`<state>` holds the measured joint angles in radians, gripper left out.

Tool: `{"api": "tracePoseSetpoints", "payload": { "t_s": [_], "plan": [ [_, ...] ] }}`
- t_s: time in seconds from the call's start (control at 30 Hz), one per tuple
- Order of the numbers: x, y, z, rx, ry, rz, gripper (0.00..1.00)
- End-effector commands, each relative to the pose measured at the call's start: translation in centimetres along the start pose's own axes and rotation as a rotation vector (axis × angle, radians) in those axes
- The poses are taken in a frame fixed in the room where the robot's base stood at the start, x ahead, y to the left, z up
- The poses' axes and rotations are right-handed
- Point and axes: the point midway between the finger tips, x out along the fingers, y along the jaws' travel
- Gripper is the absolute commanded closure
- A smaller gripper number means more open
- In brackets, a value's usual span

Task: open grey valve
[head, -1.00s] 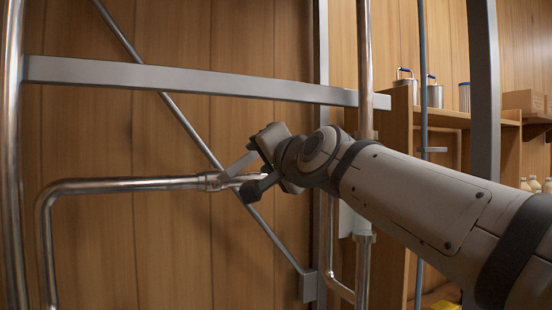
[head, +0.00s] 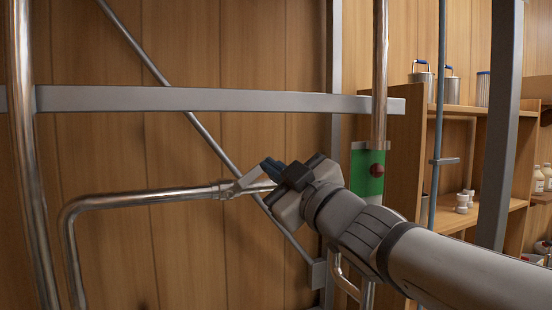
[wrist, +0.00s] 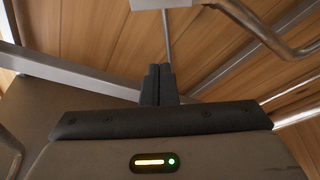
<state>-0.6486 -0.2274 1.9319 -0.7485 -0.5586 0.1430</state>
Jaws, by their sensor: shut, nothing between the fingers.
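The grey valve seems to be the light grey lever (head: 247,182) at the right end of the bent metal pipe (head: 150,198) in the head view; my gripper partly hides its body. My gripper (head: 272,170) is beside the lever's right end, and I cannot tell whether they touch. In the wrist view the two dark fingers of my gripper (wrist: 159,84) are together with nothing between them. A pale grey plate (wrist: 160,4) is cut off at the top edge, beyond the fingertips; I cannot tell if it is the lever.
A grey horizontal bar (head: 200,100) crosses above my gripper, and a thin diagonal rod (head: 205,137) runs behind. A vertical pipe carries a green sleeve with a dark red knob (head: 377,170) to the right. Shelves with metal cans (head: 421,78) stand at the right.

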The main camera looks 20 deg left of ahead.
Motion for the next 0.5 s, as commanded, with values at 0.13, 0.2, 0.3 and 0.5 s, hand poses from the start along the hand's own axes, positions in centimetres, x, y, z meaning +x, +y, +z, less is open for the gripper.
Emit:
{"api": "tracePoseSetpoints", "payload": {
  "t_s": [0.13, 0.2, 0.3, 0.5],
  "plan": [
    [2.0, 0.0, 0.0, 0.002, 0.000, -0.003, 1.00],
    [3.3, 0.1, -0.1, 0.004, -0.001, -0.001, 1.00],
    [5.5, 0.1, -0.1, 0.005, -0.001, -0.001, 1.00],
    [9.6, 0.2, -0.1, 0.005, -0.002, 0.000, 1.00]
  ]
}}
